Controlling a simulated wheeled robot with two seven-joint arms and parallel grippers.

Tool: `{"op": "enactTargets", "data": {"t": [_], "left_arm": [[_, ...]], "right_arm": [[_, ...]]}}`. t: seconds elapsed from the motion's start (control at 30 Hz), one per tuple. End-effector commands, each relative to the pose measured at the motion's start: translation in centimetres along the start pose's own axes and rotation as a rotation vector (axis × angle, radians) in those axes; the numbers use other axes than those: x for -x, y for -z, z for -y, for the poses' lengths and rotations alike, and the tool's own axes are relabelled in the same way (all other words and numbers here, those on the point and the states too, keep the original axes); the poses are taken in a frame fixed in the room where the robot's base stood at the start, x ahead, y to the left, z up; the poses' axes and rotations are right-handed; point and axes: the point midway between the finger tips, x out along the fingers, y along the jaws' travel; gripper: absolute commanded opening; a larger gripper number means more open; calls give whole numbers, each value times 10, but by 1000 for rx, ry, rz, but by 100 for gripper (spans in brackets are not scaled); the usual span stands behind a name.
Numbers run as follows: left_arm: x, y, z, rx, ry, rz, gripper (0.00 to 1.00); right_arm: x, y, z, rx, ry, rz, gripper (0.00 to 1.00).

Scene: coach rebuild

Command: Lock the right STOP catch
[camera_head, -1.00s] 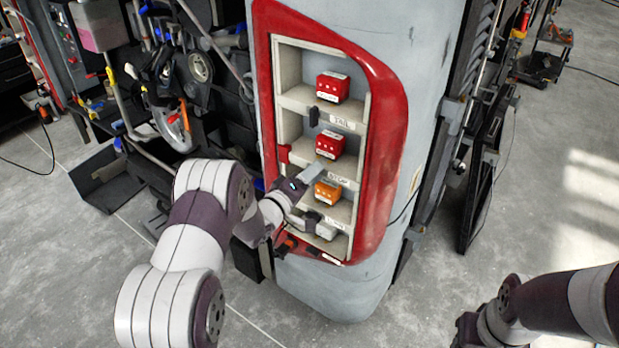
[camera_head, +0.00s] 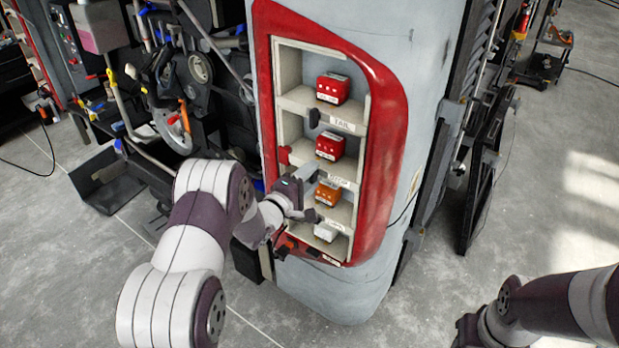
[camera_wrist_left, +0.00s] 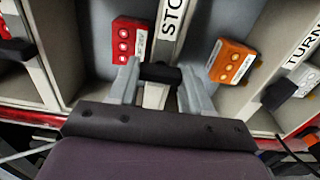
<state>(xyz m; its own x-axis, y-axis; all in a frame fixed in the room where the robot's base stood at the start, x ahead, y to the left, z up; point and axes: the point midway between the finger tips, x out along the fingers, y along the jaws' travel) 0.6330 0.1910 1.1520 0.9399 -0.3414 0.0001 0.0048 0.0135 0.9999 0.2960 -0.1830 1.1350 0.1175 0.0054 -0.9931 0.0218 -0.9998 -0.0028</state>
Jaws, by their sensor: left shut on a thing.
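The STOP catch is a small black bar (camera_wrist_left: 160,73), crosswise at the end of the shelf under the STOP label (camera_wrist_left: 171,18) in the left wrist view. My left gripper (camera_wrist_left: 160,88) is shut on it, one pale finger at each end. In the head view my left gripper (camera_head: 306,190) is at the left edge of the lamp rack (camera_head: 384,110), level with the STOP and TURN shelves, and largely hides the catch. I cannot tell whether it is locked. My right gripper (camera_head: 468,330) is low at the right, far from the rack; its fingers are unclear.
Red lamps (camera_head: 332,88) (camera_head: 330,145), an orange lamp (camera_head: 327,192) and a white lamp (camera_head: 326,232) sit on the shelves. Another black catch (camera_head: 314,118) is by the TAIL label (camera_head: 342,124). A red tab (camera_head: 284,154) sits on the left frame. Machinery crowds the left.

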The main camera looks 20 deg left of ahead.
Motion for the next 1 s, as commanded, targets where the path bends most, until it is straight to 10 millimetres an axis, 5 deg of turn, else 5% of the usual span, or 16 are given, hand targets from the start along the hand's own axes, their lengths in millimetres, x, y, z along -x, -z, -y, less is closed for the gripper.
{"op": "enactTargets", "data": {"t": [0.3, 0.33, 0.4, 0.77, 1.0], "left_arm": [[0, 0, 1, 3, 2, -1, 18], [0, 0, 1, 3, 2, -1, 59], [0, 0, 1, 3, 2, -1, 74], [7, 1, 2, 1, 1, -2, 74], [62, 2, 5, 2, 1, -5, 74]], "right_arm": [[0, 0, 0, 0, 0, 0, 43], [0, 0, 0, 0, 0, 0, 43], [0, 0, 0, 0, 0, 0, 43], [-4, 0, 0, 0, 0, 0, 43], [-24, -3, 0, 0, 0, 0, 43]]}}
